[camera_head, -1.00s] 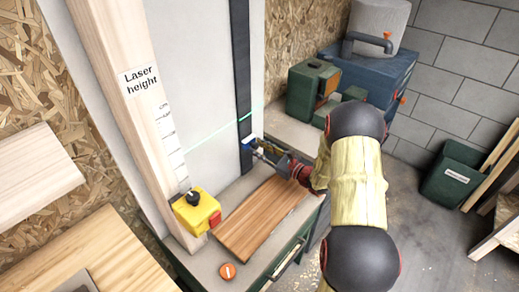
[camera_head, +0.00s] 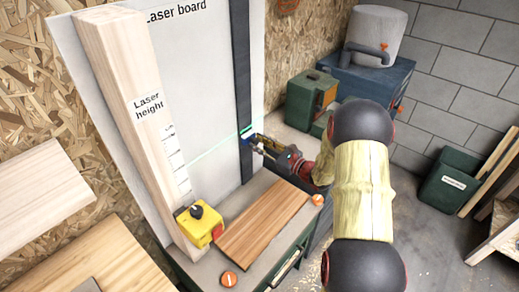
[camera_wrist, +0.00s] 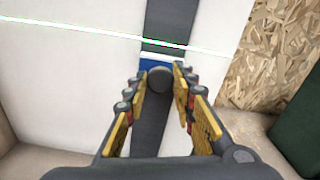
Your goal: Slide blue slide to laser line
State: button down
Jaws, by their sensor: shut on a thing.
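The blue slide (camera_head: 246,134) sits on the dark vertical track (camera_head: 240,60) of the white laser board. In the wrist view the blue slide (camera_wrist: 149,62) shows as a blue band behind a round grey knob (camera_wrist: 158,80). My gripper (camera_head: 254,141) is shut on the knob; in the wrist view its yellow-padded fingers (camera_wrist: 158,76) stand on either side of it. The thin green laser line (camera_head: 212,152) crosses the board. In the wrist view the laser line (camera_wrist: 95,34) crosses the track slightly above the blue band. The fingers hide part of the slide.
A wooden post (camera_head: 135,110) marked "Laser height" stands left of the track. A yellow box with a black knob (camera_head: 199,223) and a brown plank (camera_head: 262,222) lie on the bench below. A green machine (camera_head: 311,98) stands right of the board.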

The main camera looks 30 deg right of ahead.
jog(key=shift+r, duration=0.95)
jog(key=c, duration=1.5)
grip_release()
jog(key=shift+f, duration=0.1)
jog(key=shift+o, duration=0.2)
jog(key=v, duration=1.2)
